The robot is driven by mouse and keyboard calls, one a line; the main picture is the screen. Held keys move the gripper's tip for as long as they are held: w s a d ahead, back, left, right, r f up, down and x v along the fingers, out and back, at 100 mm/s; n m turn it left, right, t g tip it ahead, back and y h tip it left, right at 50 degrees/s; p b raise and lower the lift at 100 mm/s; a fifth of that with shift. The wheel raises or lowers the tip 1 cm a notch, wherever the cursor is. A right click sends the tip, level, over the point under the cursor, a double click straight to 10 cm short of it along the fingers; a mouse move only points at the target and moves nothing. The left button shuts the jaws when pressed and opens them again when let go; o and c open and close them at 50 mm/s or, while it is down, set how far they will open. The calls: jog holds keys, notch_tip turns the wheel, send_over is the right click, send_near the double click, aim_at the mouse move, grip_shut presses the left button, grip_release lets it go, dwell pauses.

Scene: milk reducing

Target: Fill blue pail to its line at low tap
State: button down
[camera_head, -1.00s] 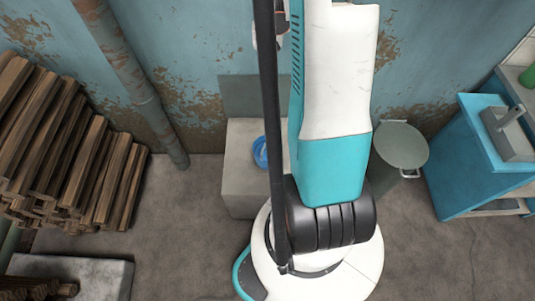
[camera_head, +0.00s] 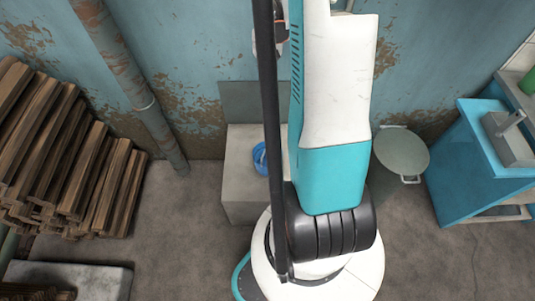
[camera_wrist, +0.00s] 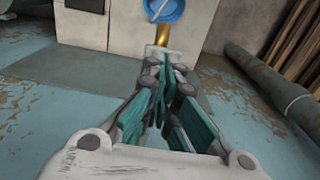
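The blue pail (camera_head: 260,158) stands on a pale concrete block (camera_head: 240,180) against the wall, partly hidden behind my arm in the head view. In the wrist view the pail (camera_wrist: 165,10) shows at the top edge, with a pale streak across its inside; its line and water level are not readable. A brass tap (camera_wrist: 162,33) lies between the pail and my gripper (camera_wrist: 165,66). The teal fingers run close together toward a pale piece (camera_wrist: 162,52) beside the tap. I cannot tell whether they touch or grip it. The head view hides the fingertips.
A grey bin (camera_head: 400,153) stands right of the block, and a blue cabinet (camera_head: 465,190) farther right. Stacked wood (camera_head: 65,150) and a rusty wall pipe (camera_head: 135,85) are at the left. Bare floor (camera_head: 180,215) lies left of the block.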

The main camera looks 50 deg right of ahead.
jog(key=shift+f+b, duration=1)
jog(key=shift+f, duration=0.65)
dwell(6.3)
